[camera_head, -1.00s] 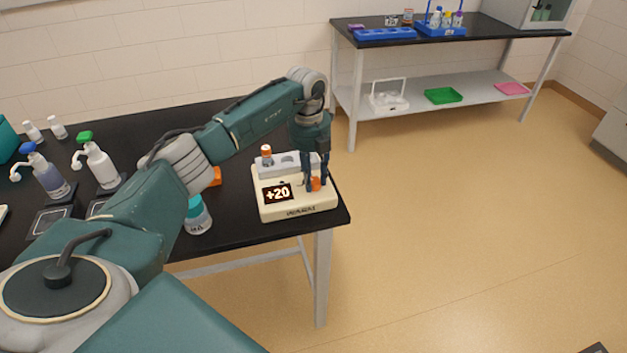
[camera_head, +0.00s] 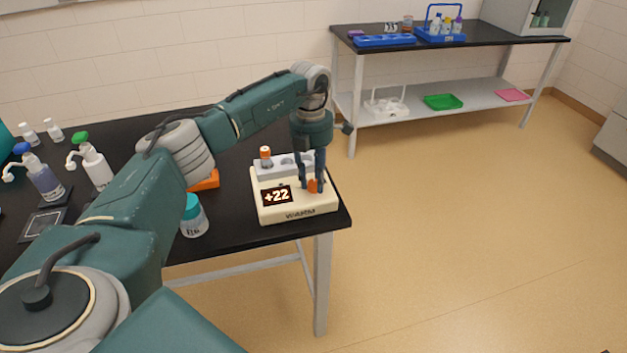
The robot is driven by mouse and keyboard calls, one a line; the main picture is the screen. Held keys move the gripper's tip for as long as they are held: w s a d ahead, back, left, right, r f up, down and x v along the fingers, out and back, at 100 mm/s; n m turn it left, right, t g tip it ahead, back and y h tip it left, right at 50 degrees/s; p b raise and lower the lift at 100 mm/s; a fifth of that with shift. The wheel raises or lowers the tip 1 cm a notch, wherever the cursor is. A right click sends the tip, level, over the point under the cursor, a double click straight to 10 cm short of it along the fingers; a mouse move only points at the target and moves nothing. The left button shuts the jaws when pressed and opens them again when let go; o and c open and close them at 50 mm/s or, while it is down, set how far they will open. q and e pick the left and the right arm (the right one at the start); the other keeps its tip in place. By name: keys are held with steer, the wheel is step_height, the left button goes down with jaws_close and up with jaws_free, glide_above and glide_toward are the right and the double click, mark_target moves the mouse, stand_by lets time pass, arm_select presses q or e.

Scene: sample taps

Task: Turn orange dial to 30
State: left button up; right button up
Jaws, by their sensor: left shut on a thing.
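The cream warmer device (camera_head: 297,207) stands near the right front corner of the black table. Its display (camera_head: 276,195) reads +22. The orange dial (camera_head: 313,186) is on the right of its top face, partly hidden by the fingers. My left gripper (camera_head: 312,184) points down from above and is shut on the orange dial, with a dark finger on each side of it. My right gripper is not in view.
A small vial with an orange cap (camera_head: 265,153) stands in the device's grey rack. A jar with a teal lid (camera_head: 194,215) stands left of the device. Pump bottles (camera_head: 92,163) stand farther left. A second table (camera_head: 460,42) is at the back.

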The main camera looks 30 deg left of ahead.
mark_target(313, 180)
arm_select(q)
steer(key=shift+w+r+m, duration=0.15)
steer(key=shift+r+m, duration=0.05)
steer(key=shift+m, duration=0.8)
steer(key=o, duration=1)
steer(key=shift+o, duration=0.7)
steer(key=shift+f, duration=0.1)
step_height(313, 180, up, 12)
steer(key=shift+a, duration=0.3)
steer(key=shift+w, duration=0.1)
